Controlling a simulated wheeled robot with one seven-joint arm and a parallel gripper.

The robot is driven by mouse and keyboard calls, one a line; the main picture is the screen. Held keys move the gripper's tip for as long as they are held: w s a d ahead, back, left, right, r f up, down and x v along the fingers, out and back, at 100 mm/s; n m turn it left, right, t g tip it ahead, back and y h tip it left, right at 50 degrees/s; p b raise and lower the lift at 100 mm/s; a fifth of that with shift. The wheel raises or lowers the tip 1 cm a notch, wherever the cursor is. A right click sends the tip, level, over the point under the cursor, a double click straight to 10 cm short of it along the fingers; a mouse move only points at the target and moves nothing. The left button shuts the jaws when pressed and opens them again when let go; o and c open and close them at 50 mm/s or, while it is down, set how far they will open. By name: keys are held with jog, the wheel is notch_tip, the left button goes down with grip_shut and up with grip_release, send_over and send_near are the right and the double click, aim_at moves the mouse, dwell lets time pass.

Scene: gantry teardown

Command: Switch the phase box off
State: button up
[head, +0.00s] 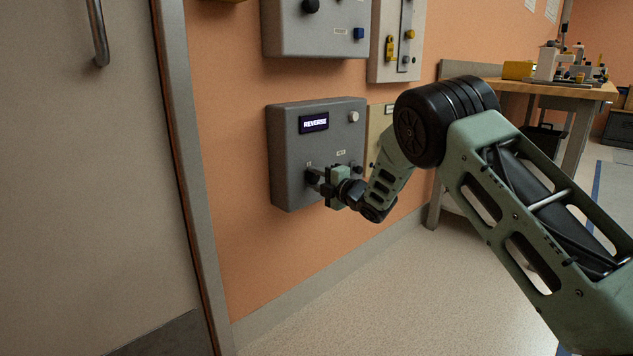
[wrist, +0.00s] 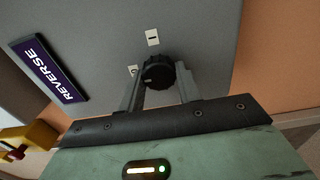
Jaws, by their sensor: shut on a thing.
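The phase box (head: 290,150) is a grey wall box with a lit display (head: 314,123) that reads REVERSE. The display also shows in the wrist view (wrist: 48,68). A round black knob (wrist: 158,72) sits on the box face, with small white labels close by. My gripper (head: 316,178) is at the lower part of the box. In the wrist view my gripper (wrist: 158,84) has one finger on each side of the knob and is shut on it. The knob's pointer mark is too small to read. In the head view my fingers mostly hide the knob.
A pale knob (head: 353,117) is at the box's upper right. Another grey box (head: 315,30) and a beige panel (head: 393,65) with a yellow part hang above. A door (head: 80,180) is at left, a workbench (head: 555,90) at right. The floor below is clear.

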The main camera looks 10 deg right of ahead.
jog(key=shift+f, duration=0.1)
jog(key=o, duration=1)
jog(key=shift+s+d, duration=0.1)
jog(key=shift+s, duration=0.05)
jog(key=p+v, duration=0.5)
jog(key=v, duration=1.2)
jog(key=shift+s, duration=0.1)
